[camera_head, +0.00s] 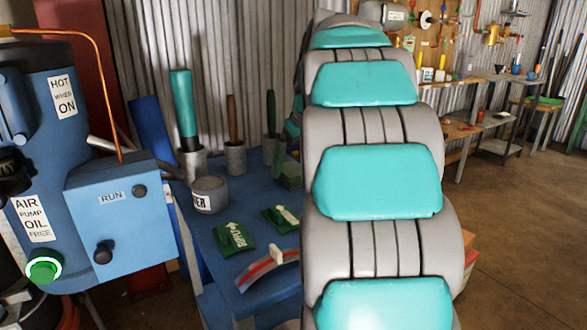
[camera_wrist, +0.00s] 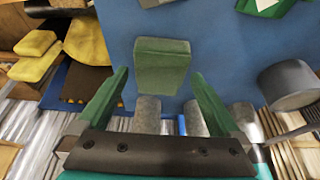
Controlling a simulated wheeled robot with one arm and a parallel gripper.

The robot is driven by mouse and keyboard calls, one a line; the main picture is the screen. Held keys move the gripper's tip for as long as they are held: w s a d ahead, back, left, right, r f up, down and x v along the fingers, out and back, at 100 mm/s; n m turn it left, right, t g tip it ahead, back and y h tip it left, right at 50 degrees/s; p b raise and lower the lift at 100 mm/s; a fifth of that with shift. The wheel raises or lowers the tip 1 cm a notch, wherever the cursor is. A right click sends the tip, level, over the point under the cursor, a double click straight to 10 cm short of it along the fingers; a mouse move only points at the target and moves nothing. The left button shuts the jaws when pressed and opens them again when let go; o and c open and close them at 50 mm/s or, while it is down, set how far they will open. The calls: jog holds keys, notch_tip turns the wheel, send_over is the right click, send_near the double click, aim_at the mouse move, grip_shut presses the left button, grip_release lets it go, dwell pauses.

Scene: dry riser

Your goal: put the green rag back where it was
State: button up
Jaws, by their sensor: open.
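A green block-shaped thing, which looks like the folded green rag (camera_wrist: 162,66), lies on the blue table (camera_wrist: 222,60) in the wrist view. In the head view the green rag (camera_head: 290,176) sits on the table beside my arm, partly hidden by it. My gripper (camera_wrist: 160,73) is open and empty. Its two green fingers stand either side of the rag's line in the wrist view, and the rag shows beyond the fingertips. I cannot tell the exact gap. In the head view my arm hides most of the gripper.
A grey tin (camera_head: 210,194) and several grey cups holding upright handles, one teal (camera_head: 182,105), stand on the table. Green labelled pieces (camera_head: 234,237) and a curved red-marked gauge (camera_head: 267,268) lie nearer. Yellow folded cloths (camera_wrist: 87,41) lie left in the wrist view. A blue machine (camera_head: 120,215) stands left.

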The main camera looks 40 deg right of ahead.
jog(key=v, duration=1)
jog(key=shift+r, duration=0.2)
